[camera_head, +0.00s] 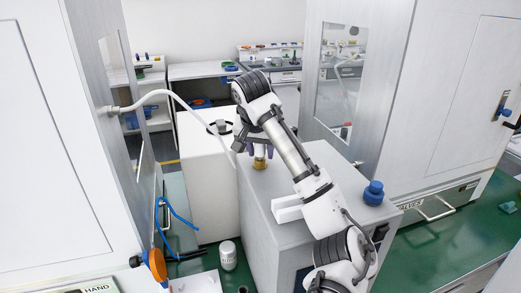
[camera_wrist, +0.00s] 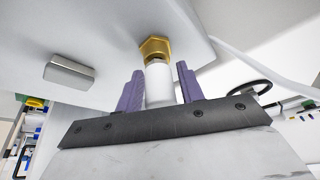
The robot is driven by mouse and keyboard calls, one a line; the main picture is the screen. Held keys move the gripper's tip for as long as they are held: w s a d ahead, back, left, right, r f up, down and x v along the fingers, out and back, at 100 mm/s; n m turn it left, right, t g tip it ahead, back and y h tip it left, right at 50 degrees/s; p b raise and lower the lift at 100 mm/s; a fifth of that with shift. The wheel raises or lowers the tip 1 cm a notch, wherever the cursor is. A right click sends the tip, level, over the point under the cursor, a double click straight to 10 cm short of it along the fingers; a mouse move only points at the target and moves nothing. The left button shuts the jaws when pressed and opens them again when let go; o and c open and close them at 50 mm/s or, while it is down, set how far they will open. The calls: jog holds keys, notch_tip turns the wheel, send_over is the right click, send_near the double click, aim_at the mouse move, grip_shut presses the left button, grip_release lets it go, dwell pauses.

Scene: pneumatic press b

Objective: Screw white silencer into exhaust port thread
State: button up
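The white silencer (camera_wrist: 160,85) is a short white cylinder in the wrist view, between the two purple fingers of my gripper (camera_wrist: 161,70). The fingers lie close along both its sides and appear shut on it. Its far end meets or nearly meets the brass hexagonal exhaust port (camera_wrist: 155,46); whether the threads are engaged is hidden. In the head view my gripper (camera_head: 259,149) points down over the brass port (camera_head: 260,163) on top of the grey machine cabinet (camera_head: 293,178).
A blue knob (camera_head: 373,192) stands on the cabinet's right side. A pale hose (camera_head: 165,93) arcs in from the left, close to my gripper. A white-capped container (camera_head: 228,255) stands lower left. Tall white cabinets (camera_head: 456,90) flank the space.

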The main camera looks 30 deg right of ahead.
jog(key=shift+n, duration=0.8)
jog(key=shift+t+y, duration=0.3)
jog(key=shift+n, duration=0.9)
jog(key=shift+a, duration=0.1)
jog(key=shift+c, duration=0.2)
jog(key=shift+s+f, duration=0.1)
jog(key=c, duration=0.5)
jog(key=shift+f+m, duration=0.15)
jog(key=shift+m, duration=0.75)
